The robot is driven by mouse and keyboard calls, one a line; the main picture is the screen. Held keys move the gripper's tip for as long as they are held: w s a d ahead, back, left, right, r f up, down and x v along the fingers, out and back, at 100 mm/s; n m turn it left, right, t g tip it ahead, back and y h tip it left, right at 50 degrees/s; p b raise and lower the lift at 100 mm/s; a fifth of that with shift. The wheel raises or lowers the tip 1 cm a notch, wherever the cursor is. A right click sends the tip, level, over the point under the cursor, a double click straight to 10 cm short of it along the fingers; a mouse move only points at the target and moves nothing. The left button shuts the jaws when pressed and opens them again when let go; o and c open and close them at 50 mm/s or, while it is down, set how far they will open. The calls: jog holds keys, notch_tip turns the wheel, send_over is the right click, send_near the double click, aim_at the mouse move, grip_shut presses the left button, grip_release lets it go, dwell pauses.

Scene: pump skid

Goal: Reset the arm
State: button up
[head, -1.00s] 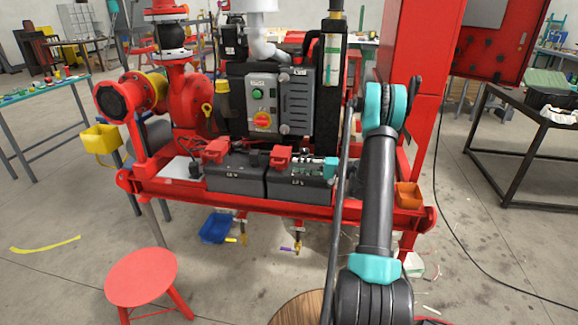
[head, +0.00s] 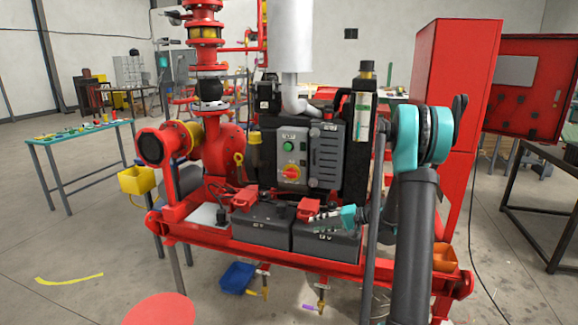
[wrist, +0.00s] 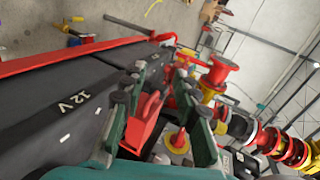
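My arm comes up from the bottom right of the head view, with dark links and teal joints. Its elbow is raised, and the forearm reaches left behind it, partly hidden. My gripper (head: 345,214) is low over the right black battery (head: 325,240), beside its red terminal cover (head: 309,208). In the wrist view my gripper (wrist: 158,85) has its two dark green fingers apart, with nothing visibly clamped. The red cover (wrist: 143,124) shows between and beyond the fingers. I cannot tell whether they touch it. The battery (wrist: 65,105) marked 12 V fills the left side.
A second battery (head: 262,232) sits to the left on the red skid frame (head: 250,254). A control box (head: 305,150) stands behind, the red pump (head: 215,150) at left, and a tall red cabinet (head: 452,90) at right. A red stool (head: 160,310) is in front.

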jog(key=s+n+g+h, duration=0.1)
jog(key=s+h, duration=0.6)
jog(key=s, duration=1)
jog(key=s+d+f+n+h, duration=0.1)
jog(key=s+d+f+h, duration=0.1)
jog(key=s, duration=0.5)
jog(key=s+d+f+n+h, duration=0.1)
jog(key=s+d+h, duration=0.2)
jog(key=s+d, duration=0.2)
jog(key=s, duration=0.3)
jog(key=shift+f+t+h, duration=0.3)
jog(key=shift+f+t, duration=0.05)
jog(key=shift+t, duration=0.05)
